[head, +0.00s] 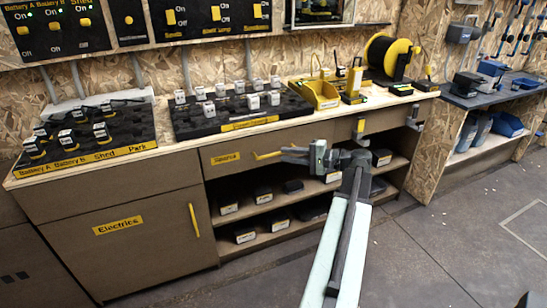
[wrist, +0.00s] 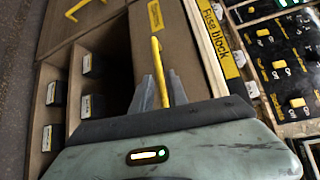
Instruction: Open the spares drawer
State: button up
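The spares drawer (head: 240,148) is in the counter front, under the worktop, with a yellow label at its left. It looks shut, its front in line with the counter. Its yellow bar handle (head: 266,156) also shows in the wrist view (wrist: 156,58). My gripper (head: 287,153) is at the right end of the handle in the head view. In the wrist view the two grey fingers stand on either side of the handle, with its near end between them. The fingers look apart, with a gap beside the bar; contact is not clear.
Below the drawer are open shelves (head: 262,209) with several dark labelled boxes. An Electrics cupboard (head: 125,240) with a yellow handle is at the left. The fuse block board (head: 240,107) stands on the worktop above. Floor to the right is clear.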

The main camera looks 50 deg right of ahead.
aim_at(276, 154)
jog(key=x, duration=0.5)
grip_shut()
dwell(1.4)
